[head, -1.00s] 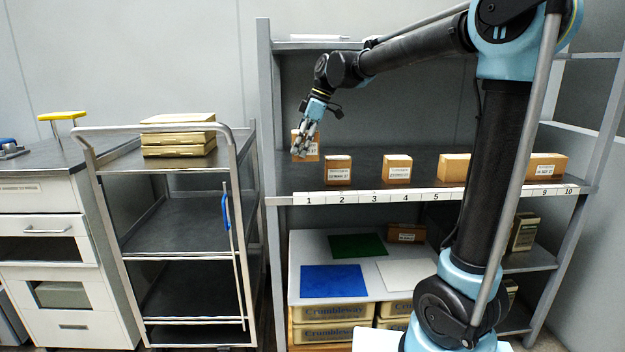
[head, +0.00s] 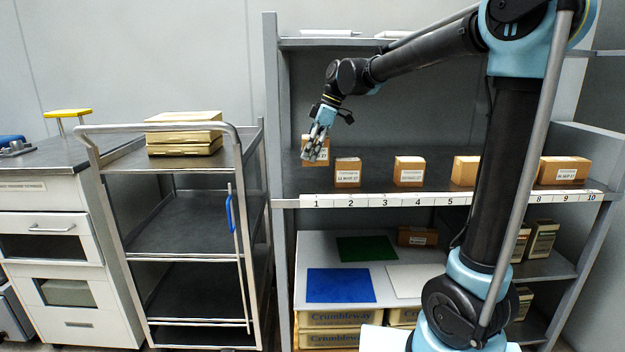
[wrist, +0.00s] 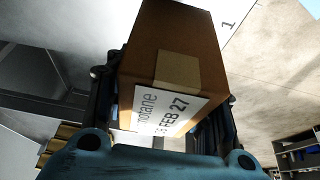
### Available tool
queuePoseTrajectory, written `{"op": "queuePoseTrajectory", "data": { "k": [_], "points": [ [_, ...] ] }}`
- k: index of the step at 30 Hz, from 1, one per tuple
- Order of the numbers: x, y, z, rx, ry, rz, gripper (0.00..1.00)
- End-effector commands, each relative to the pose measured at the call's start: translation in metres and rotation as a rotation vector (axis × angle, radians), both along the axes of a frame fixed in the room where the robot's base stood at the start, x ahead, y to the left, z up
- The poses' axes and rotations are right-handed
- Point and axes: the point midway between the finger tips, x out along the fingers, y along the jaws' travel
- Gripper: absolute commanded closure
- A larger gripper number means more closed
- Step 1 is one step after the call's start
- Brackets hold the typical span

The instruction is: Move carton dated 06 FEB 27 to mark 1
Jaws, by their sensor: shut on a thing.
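My gripper (head: 317,151) is shut on a brown carton (head: 306,144) at the left end of the upper shelf, behind and above mark 1 (head: 316,203). The carton fills the middle of the wrist view (wrist: 170,45). Its white label (wrist: 168,112) reads "6 FEB 27" there, with the first digit hidden. The fingers stand on both sides of the carton. I cannot tell whether its base touches the shelf. Mark 1 also shows in the wrist view (wrist: 228,25), beside the carton.
A carton (head: 348,173) stands close by at mark 2, another (head: 409,171) near mark 4, and others farther right. The shelf post (head: 274,150) is just left of my gripper. A trolley (head: 110,165) with stacked boxes (head: 184,133) stands to the left.

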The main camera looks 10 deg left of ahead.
Motion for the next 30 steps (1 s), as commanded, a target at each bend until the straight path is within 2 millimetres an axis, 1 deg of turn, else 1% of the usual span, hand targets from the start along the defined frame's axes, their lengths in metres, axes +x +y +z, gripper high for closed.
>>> {"op": "queuePoseTrajectory", "data": {
  "k": [1, 4, 11, 20, 22, 30],
  "points": [
    [0.000, 0.000, -0.009, 0.000, 0.000, 0.000, 0.78],
    [0.000, 0.000, -0.023, 0.000, 0.000, -0.001, 0.78],
    [0.000, 0.000, -0.037, 0.000, 0.000, -0.001, 0.78],
    [0.000, 0.000, -0.072, 0.000, 0.000, 0.000, 0.78],
    [0.000, -0.001, -0.075, 0.000, 0.000, 0.000, 0.78],
    [0.000, 0.000, -0.076, 0.000, 0.000, 0.000, 0.78]
  ]
}}
